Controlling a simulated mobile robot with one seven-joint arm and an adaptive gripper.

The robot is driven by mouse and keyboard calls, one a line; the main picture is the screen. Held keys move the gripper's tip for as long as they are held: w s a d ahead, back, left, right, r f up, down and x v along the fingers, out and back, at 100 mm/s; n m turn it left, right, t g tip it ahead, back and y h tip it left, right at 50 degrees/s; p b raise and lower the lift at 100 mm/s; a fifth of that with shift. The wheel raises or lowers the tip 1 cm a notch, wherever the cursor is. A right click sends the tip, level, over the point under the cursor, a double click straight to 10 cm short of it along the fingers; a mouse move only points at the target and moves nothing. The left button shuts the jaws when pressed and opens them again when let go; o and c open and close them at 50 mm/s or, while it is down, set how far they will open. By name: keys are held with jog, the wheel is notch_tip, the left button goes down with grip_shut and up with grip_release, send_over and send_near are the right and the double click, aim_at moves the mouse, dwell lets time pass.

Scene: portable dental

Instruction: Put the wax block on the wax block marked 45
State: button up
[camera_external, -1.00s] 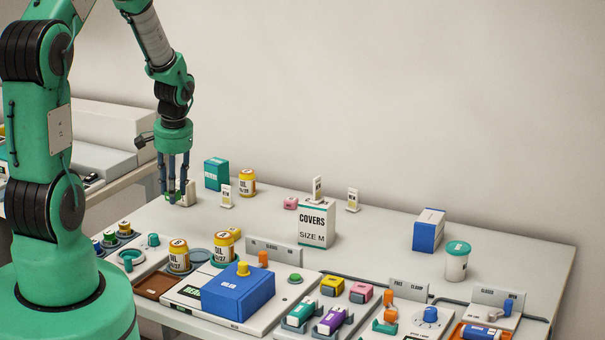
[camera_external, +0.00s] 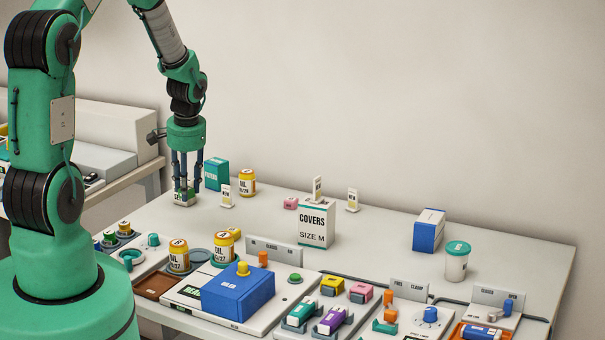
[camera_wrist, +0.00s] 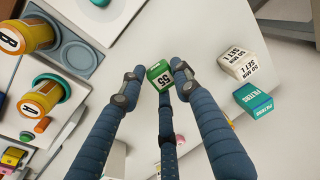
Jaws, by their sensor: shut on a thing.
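My gripper (camera_external: 186,198) has three blue fingers pointing down at the far left of the table. In the wrist view its fingertips (camera_wrist: 157,80) are closed around a small green block marked 55 (camera_wrist: 159,72), with white on its side. In the external view the fingers partly hide a small whitish and green shape, low near the tabletop; I cannot tell whether it touches the table. No block with a readable 45 shows in either view.
A white box with printed text (camera_wrist: 238,62) and a teal filters box (camera_external: 216,174) stand near the gripper. Yellow oil jars (camera_external: 247,183), a covers box (camera_external: 317,222) and a blue box (camera_external: 238,294) are to the right and front. Bare table lies at the middle.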

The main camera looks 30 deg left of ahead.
jog(key=w+d+f+m+p, duration=0.2)
jog(key=w+d+m+p, duration=0.4)
jog(key=w+d, duration=0.4)
jog(key=shift+w+d+f+m+h+p, duration=0.25)
jog(key=shift+d+p, duration=0.65)
jog(key=shift+d, duration=1.55)
jog(key=shift+w+r, duration=0.1)
jog(key=shift+w, duration=0.1)
send_over(290, 199)
jog(key=shift+s+d+f+p, duration=0.15)
jog(key=shift+f, duration=0.25)
jog(key=shift+s+d+f+p, duration=0.1)
jog(key=shift+f+p, duration=0.05)
jog(key=shift+f, duration=0.2)
jog(key=shift+f, duration=1.75)
jog(key=shift+f, duration=0.15)
